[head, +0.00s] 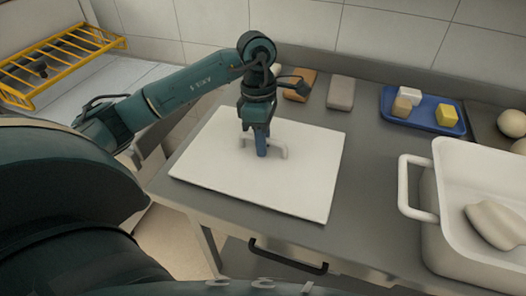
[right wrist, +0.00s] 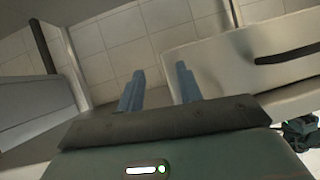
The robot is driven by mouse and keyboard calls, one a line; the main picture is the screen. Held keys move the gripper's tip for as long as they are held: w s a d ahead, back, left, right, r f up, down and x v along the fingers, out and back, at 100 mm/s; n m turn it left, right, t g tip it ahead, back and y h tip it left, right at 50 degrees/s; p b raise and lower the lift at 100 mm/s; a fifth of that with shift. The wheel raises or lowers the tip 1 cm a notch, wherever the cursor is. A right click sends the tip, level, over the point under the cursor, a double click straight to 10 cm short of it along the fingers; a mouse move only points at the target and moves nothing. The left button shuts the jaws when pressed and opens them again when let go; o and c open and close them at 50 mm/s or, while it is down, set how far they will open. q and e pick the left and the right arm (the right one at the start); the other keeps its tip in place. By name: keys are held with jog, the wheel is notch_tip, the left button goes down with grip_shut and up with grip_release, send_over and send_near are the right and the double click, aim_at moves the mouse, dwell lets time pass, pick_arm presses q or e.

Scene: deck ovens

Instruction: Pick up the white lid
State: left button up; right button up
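The white lid (head: 300,190) is a flat rectangular panel lying on the grey counter, with a white raised handle (head: 279,148) near its far middle. My left gripper (head: 261,152) points down at the handle, its blue fingers overlapping it in the head view. I cannot tell from this angle whether the fingers are closed on the handle or only around it. My right gripper (right wrist: 158,88) shows in the right wrist view, its two blue fingers apart with nothing between them. The lid does not show clearly in that view.
A white tub (head: 430,235) with a side handle and a pale lump inside stands on the right. A blue tray (head: 425,119) with several small blocks sits at the back. A grey block (head: 341,92) and a brown block (head: 300,85) lie behind the lid. A yellow rack (head: 60,60) is far left.

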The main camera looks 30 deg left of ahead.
pick_arm(q)
grip_shut()
dwell(0.4)
